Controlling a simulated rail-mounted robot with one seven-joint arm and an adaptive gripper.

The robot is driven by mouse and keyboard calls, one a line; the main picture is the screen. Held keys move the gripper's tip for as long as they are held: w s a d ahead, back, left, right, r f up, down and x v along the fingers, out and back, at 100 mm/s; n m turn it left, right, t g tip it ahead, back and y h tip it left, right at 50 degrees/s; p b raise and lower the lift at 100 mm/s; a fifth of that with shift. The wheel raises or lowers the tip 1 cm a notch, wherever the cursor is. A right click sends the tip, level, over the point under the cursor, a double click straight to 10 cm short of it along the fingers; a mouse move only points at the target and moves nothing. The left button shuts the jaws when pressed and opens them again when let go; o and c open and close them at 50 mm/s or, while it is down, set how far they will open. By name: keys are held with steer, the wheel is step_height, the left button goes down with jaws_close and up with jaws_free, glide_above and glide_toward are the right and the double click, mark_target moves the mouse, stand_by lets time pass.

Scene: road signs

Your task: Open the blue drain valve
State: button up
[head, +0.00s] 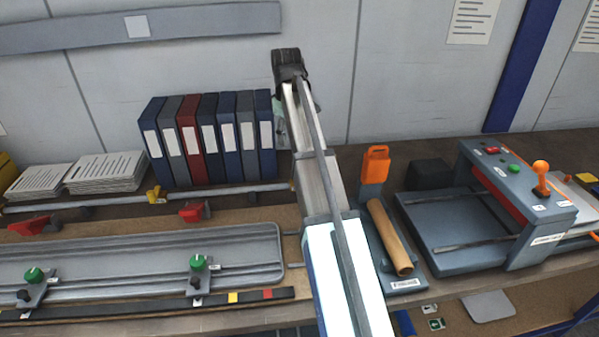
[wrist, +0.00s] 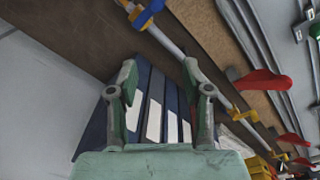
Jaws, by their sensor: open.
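A blue valve handle (wrist: 148,12) shows at the top edge of the wrist view, on a thin grey pipe (wrist: 168,42). Small yellow and red parts sit beside it, and part of the handle is cut off by the frame. In the head view I cannot make it out; my arm covers that stretch of the pipe. My gripper (wrist: 160,74) is open and empty, its two pale green fingers apart. In the wrist view the handle lies above the fingertips, and nothing touches it. In the head view my gripper is mostly hidden behind my arm.
Upright binders (head: 208,138) stand left of my arm and show between the fingers in the wrist view. Green knobs (head: 198,263) stand on the front tray. An orange-handled tool (head: 375,164) stands at right.

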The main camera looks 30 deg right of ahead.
steer(key=shift+g, duration=0.4)
steer(key=f+p, duration=0.1)
steer(key=f, duration=0.4)
steer(key=s+d+f+p, duration=0.1)
steer(key=f+p, duration=0.1)
steer(key=f, duration=0.4)
steer(key=s+d+f+p, duration=0.1)
steer(key=f, duration=0.5)
steer(key=shift+d+p, duration=0.2)
steer(key=shift+p, duration=0.2)
jaws_close()
